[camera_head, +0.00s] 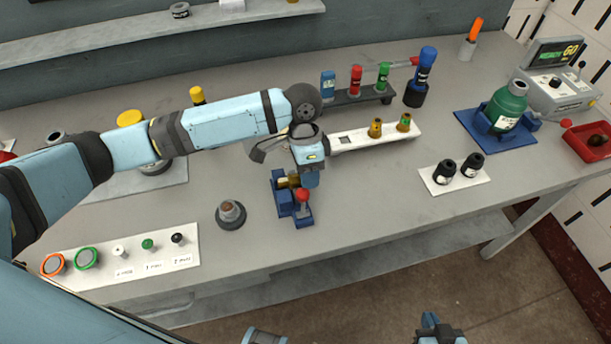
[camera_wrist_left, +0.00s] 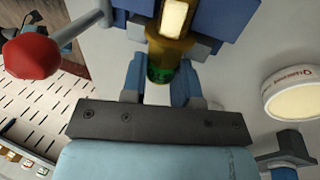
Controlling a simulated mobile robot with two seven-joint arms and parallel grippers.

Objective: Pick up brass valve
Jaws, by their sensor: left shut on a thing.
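A brass valve with a green end (camera_wrist_left: 168,62) sits between the fingers of my left gripper (camera_wrist_left: 162,80) in the left wrist view. The gripper is shut on it. In the head view my left gripper (camera_head: 306,178) is low over the blue vise (camera_head: 280,206), with the brass valve (camera_head: 289,182) beside it and partly hidden. The valve still lies at the vise's blue blocks. Two other brass valves, one yellow-topped (camera_head: 375,128) and one green-topped (camera_head: 404,122), stand in the white rack. My right gripper (camera_head: 437,328) shows only partly at the bottom edge; its jaws are unclear.
The vise has a red-knobbed handle (camera_head: 302,196) close to my left gripper. A grey round base with a peg (camera_head: 231,213) stands left of it. Two black cylinders (camera_head: 458,169) stand on a white plate at right. The table front between them is clear.

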